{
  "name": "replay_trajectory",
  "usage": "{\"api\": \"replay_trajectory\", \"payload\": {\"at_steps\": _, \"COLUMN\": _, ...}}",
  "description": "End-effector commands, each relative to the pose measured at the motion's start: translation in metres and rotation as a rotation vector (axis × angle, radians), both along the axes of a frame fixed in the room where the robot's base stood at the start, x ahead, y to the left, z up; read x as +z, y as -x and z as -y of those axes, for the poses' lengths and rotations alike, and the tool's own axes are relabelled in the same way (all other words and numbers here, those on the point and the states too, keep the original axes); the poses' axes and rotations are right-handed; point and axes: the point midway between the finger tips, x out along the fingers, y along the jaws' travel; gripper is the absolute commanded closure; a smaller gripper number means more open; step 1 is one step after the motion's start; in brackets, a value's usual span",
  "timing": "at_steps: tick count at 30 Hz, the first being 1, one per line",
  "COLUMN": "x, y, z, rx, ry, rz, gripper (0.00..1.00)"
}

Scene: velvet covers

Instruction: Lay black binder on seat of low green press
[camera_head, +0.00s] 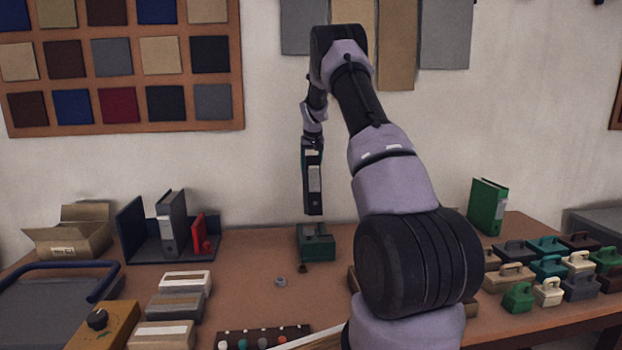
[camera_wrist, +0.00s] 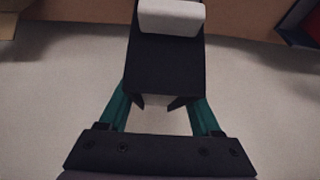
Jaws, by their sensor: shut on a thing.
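The black binder (camera_head: 313,195) hangs upright in my gripper (camera_head: 312,150), with a pale label on its spine. The low green press (camera_head: 316,243) stands on the table beneath it, and a gap shows between the binder's lower end and the press. In the wrist view my gripper (camera_wrist: 158,108) has its teal fingers on either side of the binder (camera_wrist: 165,72). The press cannot be made out in the wrist view, where the binder fills the middle.
A grey binder (camera_head: 172,222) and a red one stand in a dark holder at left. A green binder (camera_head: 487,206) stands at the back right. Several handled blocks crowd the right side. A small grey ring (camera_head: 280,282) lies in front of the press, with bare table around it.

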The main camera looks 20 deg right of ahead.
Motion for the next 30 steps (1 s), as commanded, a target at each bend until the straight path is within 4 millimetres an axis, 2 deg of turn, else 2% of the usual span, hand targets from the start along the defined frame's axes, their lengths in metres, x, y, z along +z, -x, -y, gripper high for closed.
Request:
{"api": "replay_trajectory", "payload": {"at_steps": 1, "x": 0.008, "y": 0.000, "z": 0.000, "rx": 0.000, "ry": 0.001, "rz": 0.003, "gripper": 1.00}}
{"api": "replay_trajectory", "payload": {"at_steps": 5, "x": 0.015, "y": 0.002, "z": 0.002, "rx": -0.004, "ry": 0.012, "rz": 0.021, "gripper": 1.00}}
{"api": "replay_trajectory", "payload": {"at_steps": 12, "x": -0.002, "y": 0.017, "z": 0.005, "rx": -0.015, "ry": 0.071, "rz": 0.150, "gripper": 1.00}}
{"api": "replay_trajectory", "payload": {"at_steps": 21, "x": -0.013, "y": 0.038, "z": -0.007, "rx": -0.005, "ry": 0.102, "rz": 0.322, "gripper": 1.00}}
{"api": "replay_trajectory", "payload": {"at_steps": 30, "x": -0.019, "y": 0.043, "z": -0.011, "rx": 0.000, "ry": 0.104, "rz": 0.363, "gripper": 1.00}}
